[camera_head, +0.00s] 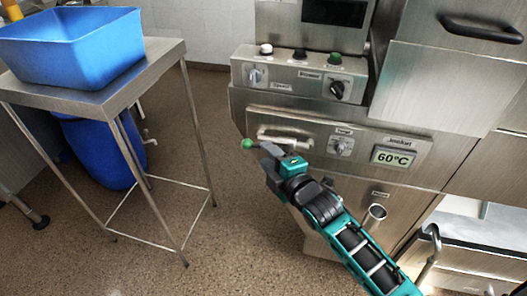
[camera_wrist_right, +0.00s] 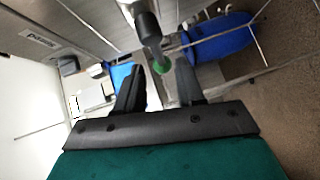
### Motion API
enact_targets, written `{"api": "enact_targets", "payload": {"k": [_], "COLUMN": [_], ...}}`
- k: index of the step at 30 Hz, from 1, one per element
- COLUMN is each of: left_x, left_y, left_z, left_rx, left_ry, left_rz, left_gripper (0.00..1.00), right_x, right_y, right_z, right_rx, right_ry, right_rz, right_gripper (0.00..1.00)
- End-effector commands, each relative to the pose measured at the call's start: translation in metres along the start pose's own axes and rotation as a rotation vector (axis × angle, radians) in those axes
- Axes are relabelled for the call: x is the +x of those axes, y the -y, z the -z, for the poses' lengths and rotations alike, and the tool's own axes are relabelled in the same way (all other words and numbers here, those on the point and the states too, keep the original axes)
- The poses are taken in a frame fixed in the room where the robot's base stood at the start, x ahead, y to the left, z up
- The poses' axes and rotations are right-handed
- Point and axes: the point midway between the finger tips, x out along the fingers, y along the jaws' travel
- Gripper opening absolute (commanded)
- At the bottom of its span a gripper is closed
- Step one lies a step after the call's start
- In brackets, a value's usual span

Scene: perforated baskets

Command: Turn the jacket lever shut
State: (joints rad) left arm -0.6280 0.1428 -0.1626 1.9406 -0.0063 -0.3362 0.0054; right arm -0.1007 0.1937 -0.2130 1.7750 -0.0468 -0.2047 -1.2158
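A lever with a green ball end (camera_head: 247,144) sticks out to the left from the steel machine's front, beside a pale handle. In the right wrist view the lever shows as a dark bar with a metal rod and the green ball (camera_wrist_right: 162,65) at its tip. My right gripper (camera_head: 267,156) is at the lever, partly hiding it. In the wrist view its two fingers (camera_wrist_right: 160,88) are apart, with the ball seen between and just beyond their tips. I cannot tell whether a finger touches the lever. My left gripper is out of view.
The machine's panel carries knobs (camera_head: 342,147) and a 60°C display (camera_head: 394,158). A short pipe (camera_head: 376,212) sticks out below. A steel table (camera_head: 95,98) with a blue tub (camera_head: 75,48) stands left, a blue bin (camera_head: 100,150) beneath. Floor between is clear.

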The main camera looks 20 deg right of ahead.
Motion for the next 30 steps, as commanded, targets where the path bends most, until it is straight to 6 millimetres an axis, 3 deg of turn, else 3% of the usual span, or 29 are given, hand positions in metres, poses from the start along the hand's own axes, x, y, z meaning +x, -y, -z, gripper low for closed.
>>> {"api": "enact_targets", "payload": {"k": [6,17,30], "left_x": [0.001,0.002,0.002], "left_y": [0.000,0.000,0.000], "left_z": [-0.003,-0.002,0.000], "left_rx": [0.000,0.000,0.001], "left_ry": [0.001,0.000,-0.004], "left_rz": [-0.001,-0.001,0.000], "left_gripper": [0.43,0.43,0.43], "right_x": [0.024,0.029,0.029], "right_y": [0.000,0.000,0.000], "right_z": [0.000,0.000,0.000], "right_rx": [0.000,0.001,0.000], "right_ry": [0.000,0.000,0.000], "right_rz": [0.000,0.001,0.001], "right_gripper": [0.38,0.38,0.00]}}
